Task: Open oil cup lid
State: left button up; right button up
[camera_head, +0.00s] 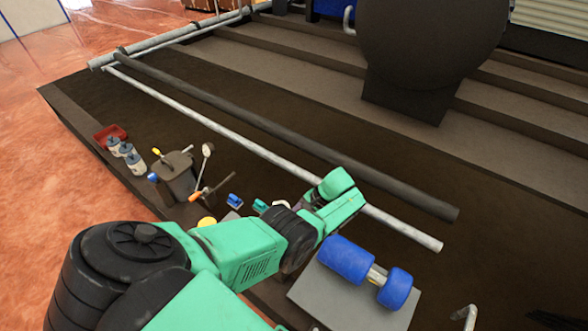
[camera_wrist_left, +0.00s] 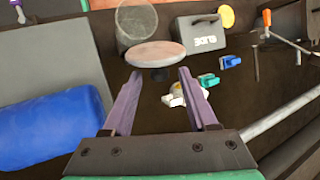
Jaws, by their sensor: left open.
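In the left wrist view, a clear, see-through cup (camera_wrist_left: 135,20) stands at the top. In the head view my green left arm covers most of this spot. My right gripper is not in view.
A blue roller (camera_head: 347,258) lies on a grey plate close to my left arm. A grey block (camera_wrist_left: 200,34), small blue and green clips (camera_wrist_left: 208,80) and a white piece lie near the cup. Long pipes (camera_head: 240,130) run behind. White bottles (camera_head: 135,163) stand at far left.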

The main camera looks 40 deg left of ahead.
pick_arm(q)
jog(key=v, duration=1.2)
jog(key=shift+p, duration=0.3)
jog(key=shift+s, duration=0.1)
